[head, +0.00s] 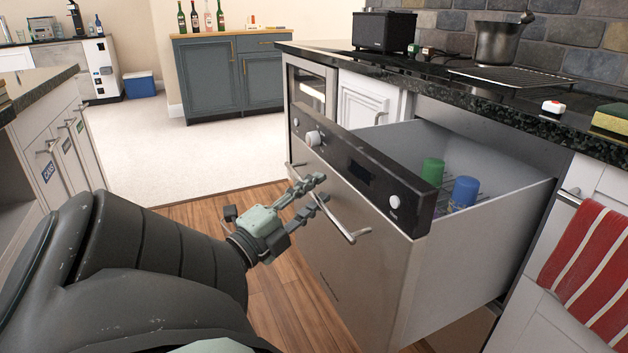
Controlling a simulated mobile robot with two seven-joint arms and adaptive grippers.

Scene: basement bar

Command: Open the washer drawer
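The washer drawer (345,245) has a steel front with a black control strip and a long bar handle (338,222). It stands well out from the counter, its grey side wall (500,240) and inside showing. A green cup (432,171) and a blue cup (465,192) stand on a rack inside it. My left gripper (321,191) is at the drawer front, its fingers at the handle bar. The two fingers are apart with a gap between them; whether they touch the bar is unclear. My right gripper is not in view.
The black counter (450,80) above holds a black toaster (384,31), a pot (498,42) and a sponge (610,120). A red striped towel (590,265) hangs at the right. White cabinets (70,150) stand at the left. Wood floor (200,215) is clear before the drawer.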

